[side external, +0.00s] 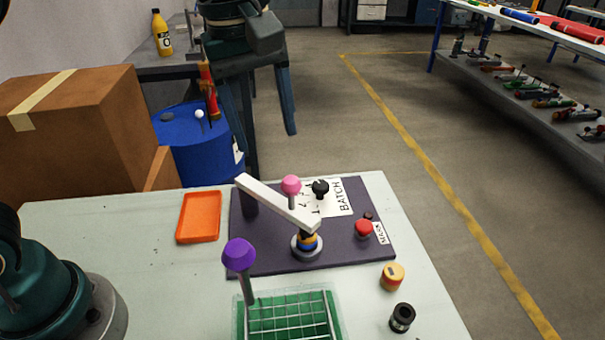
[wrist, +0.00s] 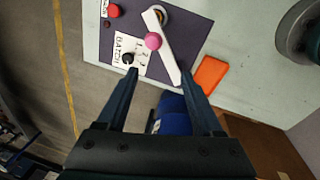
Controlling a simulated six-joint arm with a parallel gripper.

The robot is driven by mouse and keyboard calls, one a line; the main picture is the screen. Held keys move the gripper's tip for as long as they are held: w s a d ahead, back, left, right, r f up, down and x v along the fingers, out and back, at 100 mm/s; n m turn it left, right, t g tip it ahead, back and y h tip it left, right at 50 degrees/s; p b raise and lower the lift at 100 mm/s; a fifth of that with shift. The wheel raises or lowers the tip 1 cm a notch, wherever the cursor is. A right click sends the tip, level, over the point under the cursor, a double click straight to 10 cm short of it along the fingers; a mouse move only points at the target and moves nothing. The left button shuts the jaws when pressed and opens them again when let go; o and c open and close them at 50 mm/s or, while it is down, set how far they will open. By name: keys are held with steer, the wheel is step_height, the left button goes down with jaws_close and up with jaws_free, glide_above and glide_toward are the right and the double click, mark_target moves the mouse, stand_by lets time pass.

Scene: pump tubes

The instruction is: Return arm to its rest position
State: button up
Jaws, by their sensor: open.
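My gripper (wrist: 158,76) shows in the wrist view with its two dark fingers wide apart and nothing between the tips. It hangs above the table, beyond the edge of the dark purple mat (side external: 275,258). The mat carries a white bar (side external: 275,204) with a pink ball knob (side external: 291,185) by it. One end of the bar is over a round post with blue and orange bands (side external: 307,243). The bar (wrist: 163,52) and pink knob (wrist: 153,40) also show in the wrist view.
A purple-topped stick (side external: 239,254) stands at a green gridded rack (side external: 290,318). An orange tray (side external: 199,217) lies left of the mat. A red button (side external: 363,229) and black knob (side external: 320,188) are on the mat. Yellow (side external: 392,276) and black (side external: 402,317) cylinders stand at front right.

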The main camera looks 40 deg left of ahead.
steer(key=s+a+r+m+t, duration=0.1)
steer(key=s+a+r+t, duration=0.15)
steer(key=s+a, duration=0.2)
steer(key=s+a+f+m+t, duration=0.1)
steer(key=s+a+f+m, duration=0.1)
steer(key=s+f+m, duration=0.5)
steer(key=s+m, duration=0.3)
steer(key=shift+a, duration=0.3)
